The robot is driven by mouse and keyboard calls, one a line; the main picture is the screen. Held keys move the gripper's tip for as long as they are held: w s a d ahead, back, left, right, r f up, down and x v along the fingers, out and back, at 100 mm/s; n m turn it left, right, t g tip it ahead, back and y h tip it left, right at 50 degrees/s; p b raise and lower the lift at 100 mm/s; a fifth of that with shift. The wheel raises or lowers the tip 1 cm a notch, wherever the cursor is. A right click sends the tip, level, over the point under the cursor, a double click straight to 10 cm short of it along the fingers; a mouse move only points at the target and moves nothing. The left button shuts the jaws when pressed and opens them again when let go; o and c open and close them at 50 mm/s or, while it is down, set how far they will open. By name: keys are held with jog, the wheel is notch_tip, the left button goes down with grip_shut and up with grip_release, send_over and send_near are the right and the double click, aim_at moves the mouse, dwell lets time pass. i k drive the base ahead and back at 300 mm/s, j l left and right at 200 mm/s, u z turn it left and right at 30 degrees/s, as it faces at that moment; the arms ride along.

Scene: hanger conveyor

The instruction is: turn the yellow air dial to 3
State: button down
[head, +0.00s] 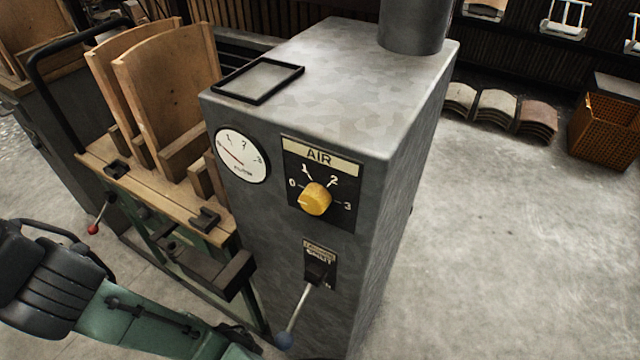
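The yellow air dial (315,198) sits on a black plate (346,218) labelled AIR, on the front of a grey metal cabinet (390,215). White marks 0, 1, 2 and 3 run around it, from 0 at the left over the top to 3 at the right. I cannot tell which mark the knob points to. A round white gauge (241,155) is left of the plate, and its thin needle points up-left, near its 0. My green and black arm crosses the lower left, away from the dial.
Below the dial, a lever (297,313) with a blue knob sticks out from a dark switch plate. A wooden fixture on a green frame (175,218) with a red-knobbed lever (98,219) stands left of the cabinet. The floor (530,250) at right is clear.

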aim_at(315, 199)
jog(key=k+u, duration=0.35)
jog(key=k, duration=0.25)
jog(key=k+u, duration=0.4)
jog(key=k, duration=0.2)
